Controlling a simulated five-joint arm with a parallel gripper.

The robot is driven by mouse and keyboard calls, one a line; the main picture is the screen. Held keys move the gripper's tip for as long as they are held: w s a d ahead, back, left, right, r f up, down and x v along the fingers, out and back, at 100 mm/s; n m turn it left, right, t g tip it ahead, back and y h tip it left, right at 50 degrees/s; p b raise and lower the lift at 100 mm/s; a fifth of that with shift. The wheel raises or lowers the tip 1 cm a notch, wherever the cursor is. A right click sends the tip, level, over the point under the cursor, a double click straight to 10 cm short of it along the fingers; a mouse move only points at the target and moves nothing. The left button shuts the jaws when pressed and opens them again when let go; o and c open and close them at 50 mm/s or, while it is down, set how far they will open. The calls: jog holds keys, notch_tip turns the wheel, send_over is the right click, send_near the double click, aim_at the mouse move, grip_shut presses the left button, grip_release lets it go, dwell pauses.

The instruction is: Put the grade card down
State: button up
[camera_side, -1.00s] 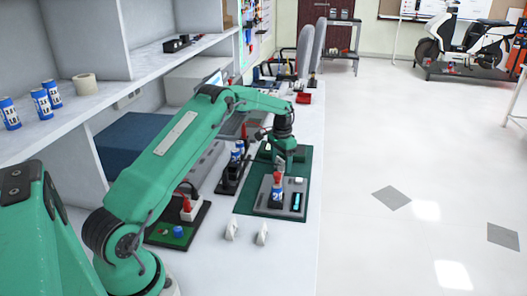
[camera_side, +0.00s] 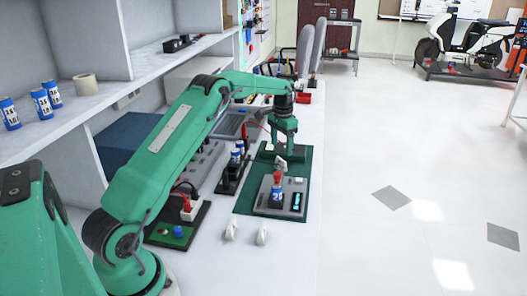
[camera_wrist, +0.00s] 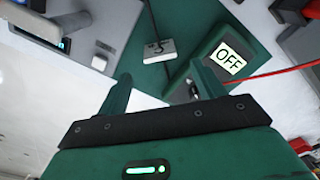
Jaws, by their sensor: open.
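My gripper (camera_side: 285,157) is open over the green mat (camera_side: 243,206). In the wrist view its two fingers (camera_wrist: 163,88) stand wide apart with nothing between them. A small pale block with a dark mark like a 3 (camera_wrist: 159,49) lies beyond the fingertips, apart from them, with a black strip or lead at it. It appears as a pale piece (camera_side: 281,163) just under my gripper in the side view. I cannot tell for sure whether this is the grade card. A dark green box with an OFF sign (camera_wrist: 228,58) is to its right.
A grey panel (camera_side: 265,205) with a small screen, holding a blue, red-topped cell (camera_side: 277,190), is on the mat's near part. Two small white pieces (camera_side: 231,230) (camera_side: 262,233) stand in front of it. A red lead (camera_wrist: 285,69) crosses the wrist view's right side.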

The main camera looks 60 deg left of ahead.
jog(key=shift+r, duration=2.55)
jog(key=s+d+r+t, duration=0.3)
jog(key=s+d+r, duration=1)
jog(key=d+r, duration=0.25)
jog(key=s+d+f+t, duration=0.1)
jog(key=s+d, duration=0.3)
jog(key=s, duration=0.7)
jog(key=s+d+f+t, duration=0.1)
jog(key=s+d+f, duration=0.2)
jog(key=s, duration=0.7)
jog(key=shift+s+d+t, duration=0.3)
jog(key=shift+s+d, duration=0.1)
jog(key=shift+d, duration=0.8)
